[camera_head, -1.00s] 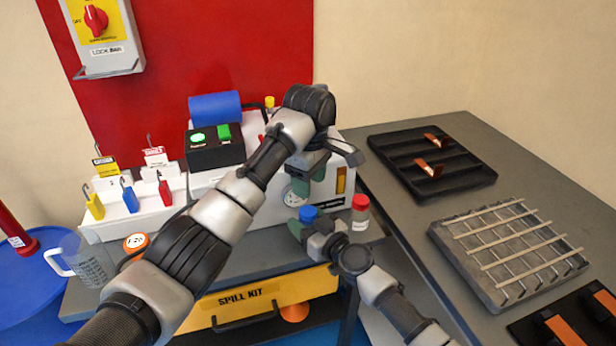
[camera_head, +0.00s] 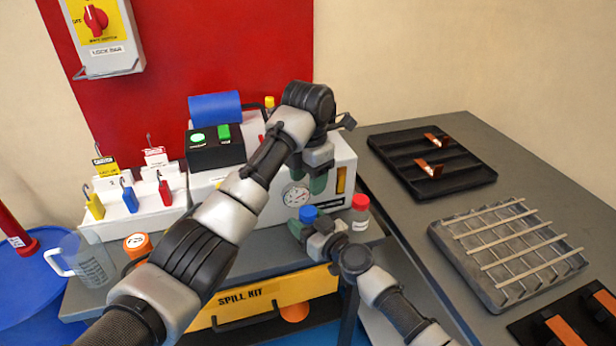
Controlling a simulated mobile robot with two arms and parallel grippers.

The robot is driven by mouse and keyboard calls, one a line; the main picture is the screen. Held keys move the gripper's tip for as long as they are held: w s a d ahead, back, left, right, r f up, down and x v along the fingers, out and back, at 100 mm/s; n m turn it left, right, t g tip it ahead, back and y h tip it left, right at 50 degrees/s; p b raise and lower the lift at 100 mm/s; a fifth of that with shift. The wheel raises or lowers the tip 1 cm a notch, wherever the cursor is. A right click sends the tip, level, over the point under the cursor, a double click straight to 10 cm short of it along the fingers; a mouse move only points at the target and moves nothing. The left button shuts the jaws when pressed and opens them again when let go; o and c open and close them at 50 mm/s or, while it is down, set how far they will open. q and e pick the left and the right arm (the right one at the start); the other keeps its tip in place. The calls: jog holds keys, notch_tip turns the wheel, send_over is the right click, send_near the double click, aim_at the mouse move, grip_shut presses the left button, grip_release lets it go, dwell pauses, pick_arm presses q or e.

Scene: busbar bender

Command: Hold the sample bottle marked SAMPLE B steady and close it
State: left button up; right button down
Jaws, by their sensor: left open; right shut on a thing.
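A blue cap (camera_head: 308,213) shows at the front of the grey bench, on top of a small bottle whose body is mostly hidden by my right gripper. My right gripper (camera_head: 304,232) is shut on this blue-capped bottle from the front. My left gripper (camera_head: 316,182) is open and empty, pointing down a little above the blue cap and apart from it. A second bottle with a red cap (camera_head: 360,203) stands upright just to the right, with a pale label. I cannot read SAMPLE B on either bottle.
A white machine (camera_head: 346,160) with a dial stands behind the bottles. A padlock rack (camera_head: 140,213), an orange-capped item (camera_head: 137,243) and a clear jug (camera_head: 88,262) are at left. A yellow spill kit box (camera_head: 240,300) is below. A grey table (camera_head: 400,235) with trays is at right.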

aim_at(308, 211)
pick_arm(q)
jog(key=shift+f, duration=0.1)
jog(key=shift+f, duration=3.95)
